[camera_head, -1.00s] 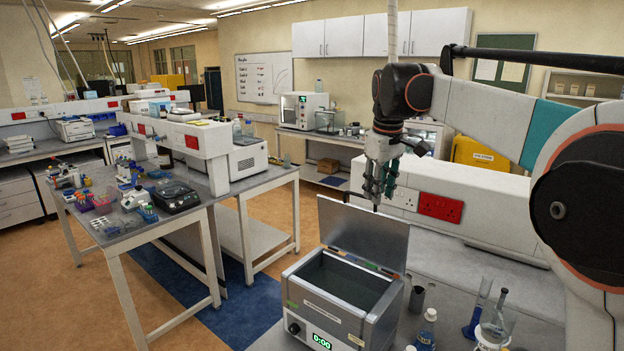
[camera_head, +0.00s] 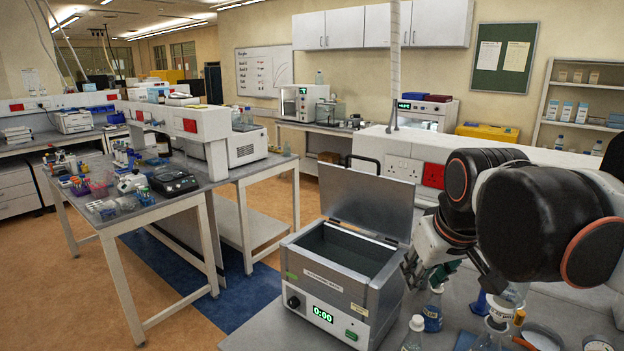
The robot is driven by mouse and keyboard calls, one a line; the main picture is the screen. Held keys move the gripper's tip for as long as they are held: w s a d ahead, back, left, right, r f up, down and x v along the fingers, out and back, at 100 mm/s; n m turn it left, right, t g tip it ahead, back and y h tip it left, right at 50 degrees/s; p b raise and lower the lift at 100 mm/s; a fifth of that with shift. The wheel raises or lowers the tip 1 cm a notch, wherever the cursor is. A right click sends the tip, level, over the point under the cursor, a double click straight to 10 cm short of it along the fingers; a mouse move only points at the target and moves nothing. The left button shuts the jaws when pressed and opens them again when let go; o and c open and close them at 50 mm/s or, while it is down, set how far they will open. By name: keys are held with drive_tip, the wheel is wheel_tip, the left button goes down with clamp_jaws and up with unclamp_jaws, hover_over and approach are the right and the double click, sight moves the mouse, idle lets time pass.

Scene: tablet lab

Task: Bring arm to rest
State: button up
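My arm is folded low at the right of the head view. My gripper (camera_head: 440,275) hangs at its end, just right of the water bath (camera_head: 335,275) and above the bench top. Its dark and green finger parts show, but my arm links hide part of it, and the gap between the fingertips is unclear. I see nothing held in it.
The water bath's lid (camera_head: 366,203) stands open, and its display reads 0:00. Bottles with blue contents (camera_head: 433,312) and other glassware stand close below my gripper. A white raised shelf unit (camera_head: 400,150) with sockets runs behind. The floor at left is clear.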

drive_tip(key=s+f+m+b, duration=0.1)
drive_tip(key=s+f+b, duration=0.1)
drive_tip(key=s+f, duration=0.4)
drive_tip(key=s+f+m+t+b, duration=0.1)
drive_tip(key=s+f, duration=0.4)
drive_tip(key=f, duration=0.5)
drive_tip(key=shift+s+d+t+b, duration=0.3)
drive_tip(key=shift+s+d+b, duration=0.1)
drive_tip(key=shift+b, duration=0.5)
